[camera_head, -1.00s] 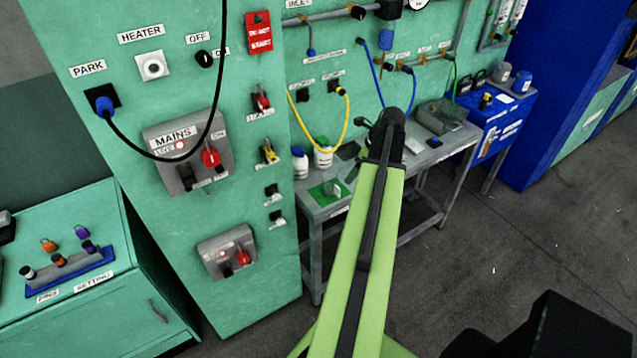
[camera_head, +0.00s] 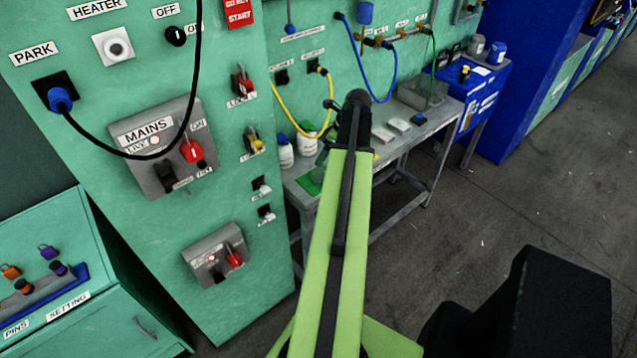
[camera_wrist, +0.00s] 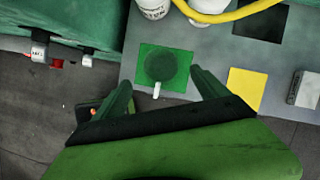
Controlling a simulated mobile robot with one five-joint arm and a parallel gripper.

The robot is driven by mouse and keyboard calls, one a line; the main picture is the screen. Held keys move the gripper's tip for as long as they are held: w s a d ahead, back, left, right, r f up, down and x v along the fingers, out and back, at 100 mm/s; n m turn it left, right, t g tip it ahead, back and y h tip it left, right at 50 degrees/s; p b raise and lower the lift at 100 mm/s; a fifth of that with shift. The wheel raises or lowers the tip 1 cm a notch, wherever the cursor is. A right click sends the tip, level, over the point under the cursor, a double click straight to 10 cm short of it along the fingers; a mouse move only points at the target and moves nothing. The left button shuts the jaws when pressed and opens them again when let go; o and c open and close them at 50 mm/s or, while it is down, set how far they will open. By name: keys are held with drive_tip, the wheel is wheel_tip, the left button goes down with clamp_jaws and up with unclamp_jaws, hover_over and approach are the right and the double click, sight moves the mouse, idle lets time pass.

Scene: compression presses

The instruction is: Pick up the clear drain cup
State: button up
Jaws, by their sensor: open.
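A round see-through cup (camera_wrist: 160,66) sits on a green square mat (camera_wrist: 146,52) in the wrist view; the green shows through it. A small pale tab sticks out from its near side. My gripper (camera_wrist: 161,80) is open, with a finger to the left and right of the cup's near side. Nothing shows held, and I cannot tell how high the fingers are above the bench. In the head view the mat (camera_head: 308,184) shows only partly, beside my arm, and I cannot make out the cup there.
The grey bench (camera_wrist: 205,52) holds white bottles (camera_wrist: 154,8), a yellow hose (camera_wrist: 235,12), a yellow square (camera_wrist: 247,88) and a pale block (camera_wrist: 304,90). A green panel with red-handled switches (camera_head: 192,152) stands left of the bench. Open floor (camera_head: 465,220) lies to the right.

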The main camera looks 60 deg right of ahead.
sight(321, 174)
drive_tip(key=b+x, duration=0.4)
drive_tip(key=x, duration=0.2)
drive_tip(key=shift+f, duration=0.15)
drive_tip(key=b+x, duration=0.2)
drive_tip(key=s+b+x, duration=0.1)
drive_tip(key=b+x, duration=0.1)
drive_tip(key=shift+w+d+f+b, duration=0.15)
drive_tip(key=shift+f+b, duration=0.2)
drive_tip(key=shift+f, duration=0.05)
drive_tip(key=shift+w+f, duration=0.2)
drive_tip(key=shift+f, duration=0.05)
drive_tip(key=shift+r, duration=0.2)
drive_tip(key=shift+c, duration=0.4)
